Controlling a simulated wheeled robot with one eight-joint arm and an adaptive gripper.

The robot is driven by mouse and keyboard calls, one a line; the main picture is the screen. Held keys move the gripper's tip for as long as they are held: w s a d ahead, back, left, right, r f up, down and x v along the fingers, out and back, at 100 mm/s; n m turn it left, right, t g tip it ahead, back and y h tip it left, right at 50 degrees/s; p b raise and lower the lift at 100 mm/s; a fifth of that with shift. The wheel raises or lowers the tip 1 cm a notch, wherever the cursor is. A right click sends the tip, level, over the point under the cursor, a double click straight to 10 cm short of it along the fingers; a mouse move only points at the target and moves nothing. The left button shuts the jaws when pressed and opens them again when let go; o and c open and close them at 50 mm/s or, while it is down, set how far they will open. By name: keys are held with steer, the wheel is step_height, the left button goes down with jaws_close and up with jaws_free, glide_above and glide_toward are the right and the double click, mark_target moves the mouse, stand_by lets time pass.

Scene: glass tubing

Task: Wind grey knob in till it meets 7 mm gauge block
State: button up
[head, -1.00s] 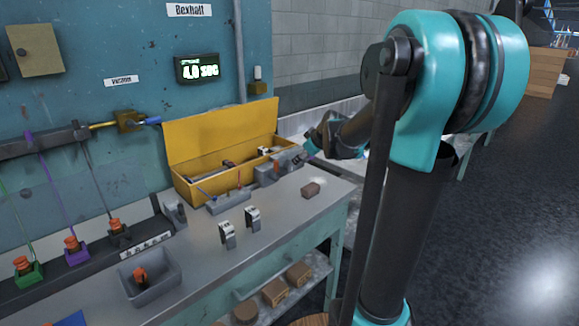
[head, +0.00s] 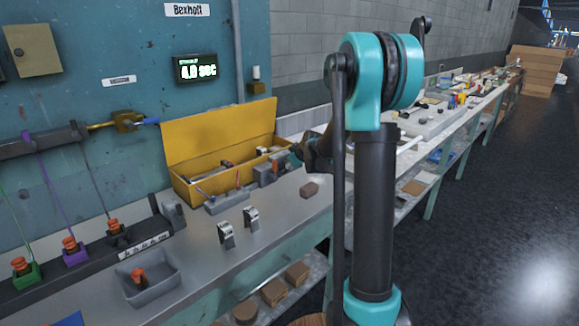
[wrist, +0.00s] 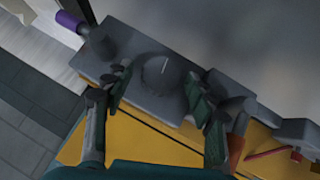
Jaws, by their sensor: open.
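In the wrist view the round grey knob (wrist: 158,73), with a white line on its face, is set in a dark grey block-shaped fixture (wrist: 215,82). My gripper (wrist: 160,82) is open, with one green-padded fingertip on each side of the knob. I cannot tell whether either finger touches it. In the head view my gripper (head: 296,156) is at the right end of the yellow box, by the grey fixture (head: 264,173); the knob is hidden there. I cannot pick out the 7 mm gauge block in either view.
A purple-ended grey rod (wrist: 72,23) sticks out beside the fixture. The open yellow box (head: 220,140) stands behind it. The bench front is mostly clear.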

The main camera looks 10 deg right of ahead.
steer(key=shift+w+f, duration=0.15)
steer(key=c, duration=1.2)
steer(key=shift+o, duration=0.2)
steer(key=m+g+y, duration=0.2)
steer(key=y, duration=0.1)
steer(key=shift+w+d, duration=0.2)
steer(key=shift+d, duration=0.05)
steer(key=m+g+y, duration=0.1)
steer(key=y, duration=0.1)
steer(key=m+g+y, duration=0.1)
steer(key=y, duration=0.1)
steer(key=shift+w+d+m+g, duration=0.1)
steer(key=shift+d+m+g, duration=0.05)
steer(key=shift+m+g, duration=0.15)
